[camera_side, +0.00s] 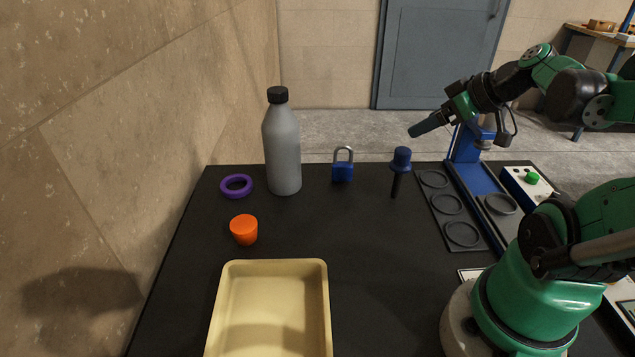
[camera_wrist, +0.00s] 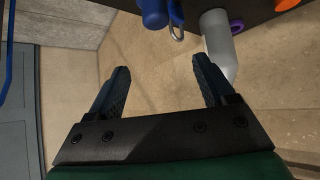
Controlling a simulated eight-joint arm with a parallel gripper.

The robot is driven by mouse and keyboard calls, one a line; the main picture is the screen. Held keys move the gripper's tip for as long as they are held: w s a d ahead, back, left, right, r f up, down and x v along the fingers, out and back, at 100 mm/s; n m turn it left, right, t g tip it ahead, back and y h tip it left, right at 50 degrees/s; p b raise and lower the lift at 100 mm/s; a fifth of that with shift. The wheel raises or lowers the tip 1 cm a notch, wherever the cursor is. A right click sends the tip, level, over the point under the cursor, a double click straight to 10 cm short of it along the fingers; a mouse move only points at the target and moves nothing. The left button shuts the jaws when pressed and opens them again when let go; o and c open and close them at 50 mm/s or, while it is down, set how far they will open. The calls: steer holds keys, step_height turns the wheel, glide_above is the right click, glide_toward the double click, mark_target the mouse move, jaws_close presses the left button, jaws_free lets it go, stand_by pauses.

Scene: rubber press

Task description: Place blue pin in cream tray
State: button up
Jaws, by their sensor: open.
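The blue pin (camera_side: 402,158) has a wide blue head and a thin dark shaft, and it stands about upright on the black table. Its head also shows at the top edge of the wrist view (camera_wrist: 154,12). The cream tray (camera_side: 271,273) is empty at the front of the table, to the left of the pin. My gripper (camera_side: 415,131) is above the pin, a little to its right, pointing left and slightly down. In the wrist view my two dark blue fingers (camera_wrist: 161,63) are spread wide with nothing between them.
A grey bottle (camera_side: 282,150) and a blue padlock (camera_side: 343,168) stand left of the pin. A purple ring (camera_side: 236,186) and an orange cup (camera_side: 244,229) lie farther left. A plate with dark rings (camera_side: 447,204) and the blue press (camera_side: 476,178) are at right.

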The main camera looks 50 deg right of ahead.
mark_target(406, 151)
steer(key=shift+f, duration=2)
steer(key=shift+x, duration=2.8)
jaws_close()
